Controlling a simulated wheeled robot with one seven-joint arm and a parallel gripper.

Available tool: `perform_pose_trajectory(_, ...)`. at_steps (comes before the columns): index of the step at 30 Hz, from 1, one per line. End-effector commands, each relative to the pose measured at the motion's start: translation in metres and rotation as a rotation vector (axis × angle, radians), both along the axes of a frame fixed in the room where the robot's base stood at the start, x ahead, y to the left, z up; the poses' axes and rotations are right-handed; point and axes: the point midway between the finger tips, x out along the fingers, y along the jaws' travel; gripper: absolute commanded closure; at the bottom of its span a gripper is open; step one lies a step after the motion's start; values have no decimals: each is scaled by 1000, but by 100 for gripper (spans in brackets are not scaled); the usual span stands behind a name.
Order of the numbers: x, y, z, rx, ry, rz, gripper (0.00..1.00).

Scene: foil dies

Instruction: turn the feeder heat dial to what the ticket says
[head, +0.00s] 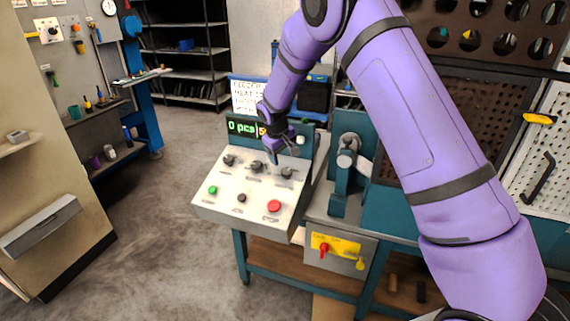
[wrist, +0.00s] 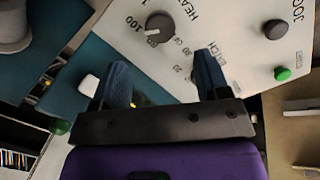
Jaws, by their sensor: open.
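The grey-white control panel (head: 225,206) carries a row of dark dials above coloured buttons. In the wrist view a dark round dial (wrist: 160,27) has HEAT printed beside it and a 100 by its left edge, near a pale pointer mark. I cannot tell which head-view dial it is. My gripper (head: 281,149) is over the panel's far right part. In the wrist view its two fingers (wrist: 162,72) are apart and empty, with the heat dial beyond them. A white sheet (head: 244,95) with black lettering, perhaps the ticket, stands behind the panel, partly covered by my arm; its wording is unclear.
A green-lettered display (head: 243,128) reads "0 pcs" and is partly hidden. The panel has green (head: 212,190), black (head: 241,198) and red (head: 273,205) buttons. A teal press (head: 345,165) stands close on the right. The floor at left is clear.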

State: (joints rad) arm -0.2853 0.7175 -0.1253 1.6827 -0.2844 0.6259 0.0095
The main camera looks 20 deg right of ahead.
Motion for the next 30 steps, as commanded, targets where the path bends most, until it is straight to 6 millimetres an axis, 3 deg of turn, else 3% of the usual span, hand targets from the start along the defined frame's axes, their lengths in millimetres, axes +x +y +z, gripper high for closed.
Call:
perform_pose_trajectory(6,-4,5,21,0,0,0,31)
perform_pose_trajectory(20,-6,5,29,3,-2,-3,31)
perform_pose_trajectory(23,-13,0,47,14,-12,-18,31)
perform_pose_trajectory(30,-57,-22,125,71,-52,-80,31)
